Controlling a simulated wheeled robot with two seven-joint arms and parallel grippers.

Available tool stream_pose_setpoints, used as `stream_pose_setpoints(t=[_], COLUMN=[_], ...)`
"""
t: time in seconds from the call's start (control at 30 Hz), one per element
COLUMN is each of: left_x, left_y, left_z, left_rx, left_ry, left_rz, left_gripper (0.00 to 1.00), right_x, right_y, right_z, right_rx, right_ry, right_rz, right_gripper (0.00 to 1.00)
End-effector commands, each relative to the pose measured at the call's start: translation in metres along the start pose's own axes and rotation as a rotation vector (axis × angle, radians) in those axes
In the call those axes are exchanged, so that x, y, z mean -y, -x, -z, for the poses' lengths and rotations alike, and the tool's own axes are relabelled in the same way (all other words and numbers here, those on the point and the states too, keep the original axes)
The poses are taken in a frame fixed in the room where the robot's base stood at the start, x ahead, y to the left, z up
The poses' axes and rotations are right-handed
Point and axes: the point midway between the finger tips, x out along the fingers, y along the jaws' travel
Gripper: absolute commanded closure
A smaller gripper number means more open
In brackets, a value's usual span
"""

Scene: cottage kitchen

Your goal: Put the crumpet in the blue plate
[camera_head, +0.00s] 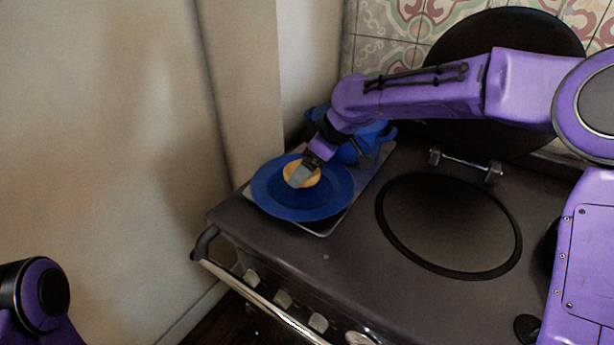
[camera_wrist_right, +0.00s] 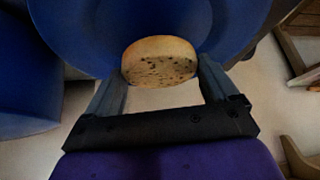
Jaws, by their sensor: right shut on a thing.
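The crumpet (camera_head: 290,170) is a round, pale golden cake with a pitted face, and it also shows in the right wrist view (camera_wrist_right: 159,62). My right gripper (camera_head: 302,177) is shut on it, with one finger at each side in the wrist view. The blue plate (camera_head: 330,201) lies at the left end of the stove top, directly under the gripper and crumpet. Its rim fills the upper wrist view (camera_wrist_right: 85,35). I cannot tell whether the crumpet touches the plate. My left gripper is out of view; only part of my left arm shows at lower left.
The plate sits on a grey tray (camera_head: 322,231). A blue pot (camera_head: 375,140) stands close behind it, beside my right wrist. A round hotplate (camera_head: 448,226) lies to the right, under a raised dark lid (camera_head: 510,30). A rail (camera_head: 262,306) runs along the stove front. A wall is at left.

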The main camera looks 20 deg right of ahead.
Motion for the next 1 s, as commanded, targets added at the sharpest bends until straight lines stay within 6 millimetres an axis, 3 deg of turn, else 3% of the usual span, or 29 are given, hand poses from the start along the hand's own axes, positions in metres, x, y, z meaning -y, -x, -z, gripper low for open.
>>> stream_pose_setpoints(t=[0.2, 0.47, 0.5, 0.53, 0.73, 0.87, 1.0], left_x=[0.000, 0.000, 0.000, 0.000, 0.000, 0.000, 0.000], left_y=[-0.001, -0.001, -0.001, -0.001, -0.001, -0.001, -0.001], left_z=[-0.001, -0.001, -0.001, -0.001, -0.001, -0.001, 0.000], left_rx=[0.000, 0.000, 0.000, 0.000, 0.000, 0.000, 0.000], left_ry=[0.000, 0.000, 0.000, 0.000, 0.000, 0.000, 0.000], left_rz=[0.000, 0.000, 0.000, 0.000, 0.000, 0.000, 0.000], left_gripper=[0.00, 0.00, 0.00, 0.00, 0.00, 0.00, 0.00], right_x=[-0.002, -0.002, -0.002, -0.002, -0.002, -0.003, -0.003], right_y=[-0.029, -0.031, -0.031, -0.031, -0.031, -0.022, 0.010], right_z=[-0.017, -0.017, -0.018, -0.018, -0.017, -0.016, -0.015], right_rx=[0.002, 0.001, 0.001, 0.001, 0.001, -0.001, -0.004], right_ry=[0.000, 0.000, 0.000, 0.000, 0.000, 0.001, 0.000], right_rz=[0.001, 0.000, 0.000, 0.000, 0.000, -0.002, -0.004], right_gripper=[0.30, 0.30, 0.10, 0.00, 0.00, 0.00, 0.00])
